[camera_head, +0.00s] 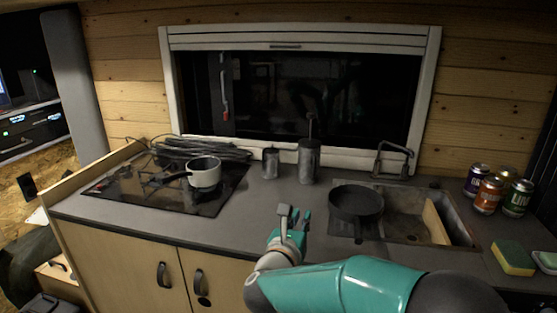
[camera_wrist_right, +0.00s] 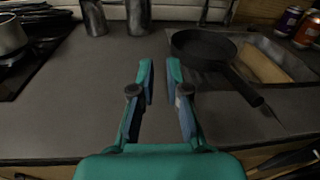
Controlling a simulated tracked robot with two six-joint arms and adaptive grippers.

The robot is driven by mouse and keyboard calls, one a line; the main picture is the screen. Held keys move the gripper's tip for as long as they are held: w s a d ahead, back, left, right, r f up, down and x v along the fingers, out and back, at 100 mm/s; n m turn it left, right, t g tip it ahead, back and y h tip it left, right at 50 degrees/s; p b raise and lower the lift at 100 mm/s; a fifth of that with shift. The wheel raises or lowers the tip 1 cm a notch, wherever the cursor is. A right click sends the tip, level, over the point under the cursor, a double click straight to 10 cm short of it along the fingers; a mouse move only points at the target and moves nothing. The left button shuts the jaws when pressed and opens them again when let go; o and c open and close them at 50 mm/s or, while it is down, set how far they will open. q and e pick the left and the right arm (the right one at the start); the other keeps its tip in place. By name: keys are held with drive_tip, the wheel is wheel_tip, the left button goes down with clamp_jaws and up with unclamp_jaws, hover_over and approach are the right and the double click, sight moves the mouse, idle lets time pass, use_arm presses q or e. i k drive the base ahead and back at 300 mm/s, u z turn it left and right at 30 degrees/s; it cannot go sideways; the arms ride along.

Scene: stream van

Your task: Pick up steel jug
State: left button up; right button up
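Two grey metal cylinders stand upright at the back of the counter, below the window. The smaller one (camera_head: 271,163) is on the left; the larger one (camera_head: 309,162) has a thin handle or utensil rising from it. I cannot tell for sure which is the steel jug. Their lower parts show at the top of the right wrist view, the smaller (camera_wrist_right: 93,18) left of the larger (camera_wrist_right: 138,18). My right gripper (camera_head: 295,214) is over the counter in front of them, apart from both. In the right wrist view its fingers (camera_wrist_right: 160,75) have an empty gap between them. My left gripper is out of view.
A black pan (camera_head: 356,202) lies over the sink's left part (camera_head: 408,222). A white pot (camera_head: 204,173) stands on the dark hob (camera_head: 130,184). Several cans (camera_head: 488,195) and a sponge (camera_head: 513,258) are at right. The counter between hob and sink is clear.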

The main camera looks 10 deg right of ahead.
sight(270, 165)
drive_tip(key=i, duration=0.95)
drive_tip(key=u, duration=0.1)
